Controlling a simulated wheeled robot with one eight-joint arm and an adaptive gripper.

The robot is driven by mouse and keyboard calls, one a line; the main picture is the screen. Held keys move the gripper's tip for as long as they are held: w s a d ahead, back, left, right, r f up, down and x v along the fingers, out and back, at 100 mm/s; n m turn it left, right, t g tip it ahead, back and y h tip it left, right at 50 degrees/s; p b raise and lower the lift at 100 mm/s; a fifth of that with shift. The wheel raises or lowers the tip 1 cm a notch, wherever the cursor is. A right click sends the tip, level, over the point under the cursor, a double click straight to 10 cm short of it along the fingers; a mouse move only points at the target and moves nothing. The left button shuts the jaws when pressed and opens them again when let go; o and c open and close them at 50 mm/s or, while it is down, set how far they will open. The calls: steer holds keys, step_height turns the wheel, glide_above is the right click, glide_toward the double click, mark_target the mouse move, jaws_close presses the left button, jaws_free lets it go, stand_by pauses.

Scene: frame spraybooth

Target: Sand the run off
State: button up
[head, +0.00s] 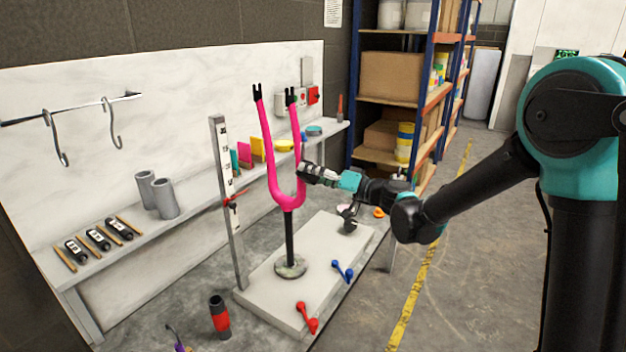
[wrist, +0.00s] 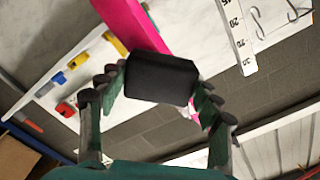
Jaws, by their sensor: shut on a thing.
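A pink fork (head: 270,165) stands upright, prongs up, on a black post with a round foot. My gripper (head: 308,173) is beside its right prong, near the crown. In the wrist view my gripper (wrist: 158,105) is shut on a black block (wrist: 160,80), which lies between the fingers. The pink fork (wrist: 132,25) shows just behind the block. I cannot tell whether the block touches the paint. No run in the paint can be made out; the block and fingers hide part of that prong.
A red-black bottle (head: 219,317) stands in front. A wall shelf (head: 95,268) holds grey cylinders (head: 165,198). Open floor lies right of the yellow line (head: 425,270).

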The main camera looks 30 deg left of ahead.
mark_target(311, 162)
steer(key=shift+a+r, duration=0.15)
steer(key=shift+r, duration=5.1)
steer(key=shift+f, duration=0.1)
steer(key=shift+a+f, duration=0.1)
steer(key=shift+f, duration=7.1)
steer(key=d, duration=0.6)
steer(key=shift+s, duration=0.25)
steer(key=shift+d, duration=0.1)
